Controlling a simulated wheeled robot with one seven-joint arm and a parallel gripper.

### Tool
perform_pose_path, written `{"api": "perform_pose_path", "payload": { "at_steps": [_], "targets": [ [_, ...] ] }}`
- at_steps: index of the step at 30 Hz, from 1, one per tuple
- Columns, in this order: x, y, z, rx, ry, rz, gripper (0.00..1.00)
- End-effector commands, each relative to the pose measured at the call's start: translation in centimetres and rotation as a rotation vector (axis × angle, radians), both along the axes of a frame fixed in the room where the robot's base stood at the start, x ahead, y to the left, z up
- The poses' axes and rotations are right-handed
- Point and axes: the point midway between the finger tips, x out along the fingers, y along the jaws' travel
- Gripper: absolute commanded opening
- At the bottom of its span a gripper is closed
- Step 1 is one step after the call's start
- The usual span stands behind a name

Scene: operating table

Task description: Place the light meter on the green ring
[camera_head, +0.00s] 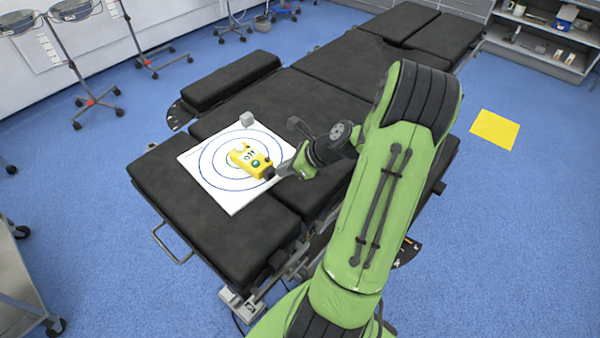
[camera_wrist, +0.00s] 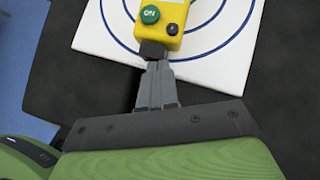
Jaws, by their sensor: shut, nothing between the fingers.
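The yellow light meter (camera_head: 250,159) lies on a white board (camera_head: 222,195) with concentric rings, over the middle of the rings. My gripper (camera_head: 281,172) is at the meter's near right end. In the wrist view my gripper (camera_wrist: 157,63) is shut and empty, its fingertips close against the meter's dark end; I cannot tell whether they touch.
The board lies on the black padded operating table (camera_head: 180,203). A yellow square (camera_head: 494,129) lies on the blue floor at right. Metal stands and shelves are along the walls.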

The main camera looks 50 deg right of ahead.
Motion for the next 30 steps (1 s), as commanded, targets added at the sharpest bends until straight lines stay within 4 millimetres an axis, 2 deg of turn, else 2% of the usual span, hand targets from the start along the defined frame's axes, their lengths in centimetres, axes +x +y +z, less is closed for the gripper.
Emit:
{"api": "perform_pose_path", "payload": {
  "at_steps": [11,19,30],
  "targets": [
    [0.4,0.1,0.1,0.000,0.001,0.000,0.00],
    [2.0,0.9,0.4,0.002,0.002,0.002,0.00],
    [1.9,0.7,0.1,0.000,0.001,-0.001,0.00]
  ]
}}
